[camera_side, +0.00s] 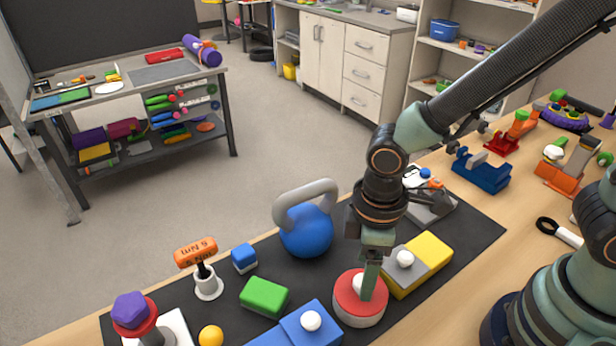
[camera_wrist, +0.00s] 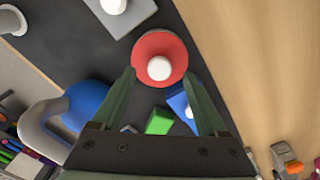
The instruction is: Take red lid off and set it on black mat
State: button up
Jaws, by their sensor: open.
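The red lid (camera_side: 347,292) is a round disc with a white knob and sits on a round container with a pale side, on the black mat (camera_side: 465,235). In the wrist view the red lid (camera_wrist: 160,42) lies flat between and just beyond my fingertips, with its white knob (camera_wrist: 159,68) near the middle. My gripper (camera_side: 368,294) points down at the lid in the side view and partly hides the knob. In the wrist view my gripper (camera_wrist: 159,76) is open, one finger on each side of the knob. I cannot tell whether the fingers touch the lid.
A yellow block with a grey plate and white knob (camera_side: 405,258) stands close right of the lid. A blue block with a white knob (camera_side: 310,322) is close left. A green block (camera_side: 264,297) and blue kettlebell (camera_side: 307,232) are farther left. Bare mat lies at the right.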

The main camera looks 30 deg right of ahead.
jog(key=shift+f, duration=1.2)
grip_shut()
jog(key=shift+r, duration=0.1)
notch_tip(320, 180, up, 23)
dwell(0.5)
